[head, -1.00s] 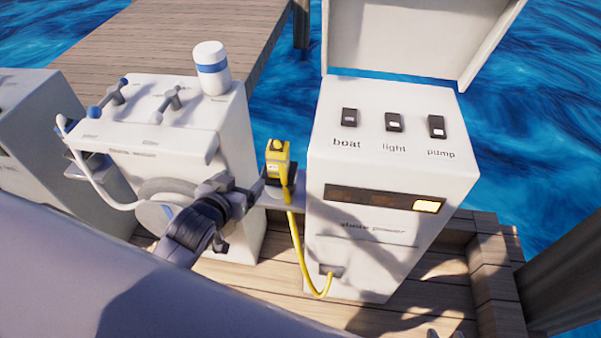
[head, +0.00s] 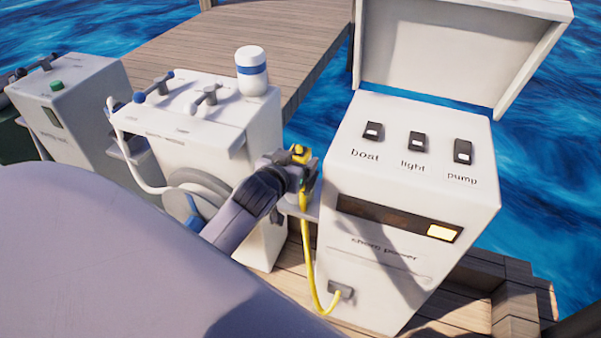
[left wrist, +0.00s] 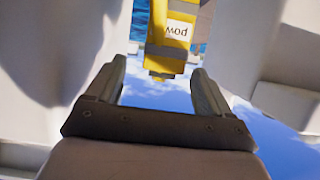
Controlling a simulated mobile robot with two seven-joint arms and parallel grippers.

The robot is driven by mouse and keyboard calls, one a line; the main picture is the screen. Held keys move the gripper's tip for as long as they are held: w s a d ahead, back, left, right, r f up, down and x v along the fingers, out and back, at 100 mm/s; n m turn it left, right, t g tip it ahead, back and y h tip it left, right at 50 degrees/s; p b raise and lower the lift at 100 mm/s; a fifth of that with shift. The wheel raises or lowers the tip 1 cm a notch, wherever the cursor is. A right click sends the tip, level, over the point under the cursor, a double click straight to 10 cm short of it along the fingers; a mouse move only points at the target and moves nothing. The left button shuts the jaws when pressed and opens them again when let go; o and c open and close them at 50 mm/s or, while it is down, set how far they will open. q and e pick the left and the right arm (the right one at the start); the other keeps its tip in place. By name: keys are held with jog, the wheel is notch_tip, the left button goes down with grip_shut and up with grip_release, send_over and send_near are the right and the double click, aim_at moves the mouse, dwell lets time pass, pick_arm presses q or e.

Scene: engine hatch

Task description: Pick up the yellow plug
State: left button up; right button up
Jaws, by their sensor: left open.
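The yellow plug (head: 300,153) stands upright on a small grey shelf (head: 300,208) between the two white cabinets. My left gripper (head: 301,174) is in front of it and hides most of its body in the head view. In the left wrist view the plug (left wrist: 172,45), with a white label, shows between and just beyond the open fingertips (left wrist: 160,75). The fingers are apart and I see no clear contact. A yellow cable (head: 306,260) runs from the plug down to a socket on the right cabinet. My right gripper is not in view.
The shore power cabinet (head: 345,235) with boat, light and pump switches stands close on the right. The white cabinet (head: 255,180) with levers, a hose and a white-blue canister (head: 251,72) stands on the left. Wooden decking and water surround them.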

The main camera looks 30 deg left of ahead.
aim_at(299, 157)
pick_arm(q)
jog(key=shift+f+b+x, duration=0.15)
jog(key=shift+b+x, duration=0.1)
jog(key=shift+x, duration=0.95)
jog(key=shift+f+b+x, duration=0.15)
jog(key=shift+b+x, duration=0.05)
jog(key=shift+x, duration=1)
jog(key=shift+s+a, duration=0.1)
jog(key=shift+s, duration=0.05)
grip_shut()
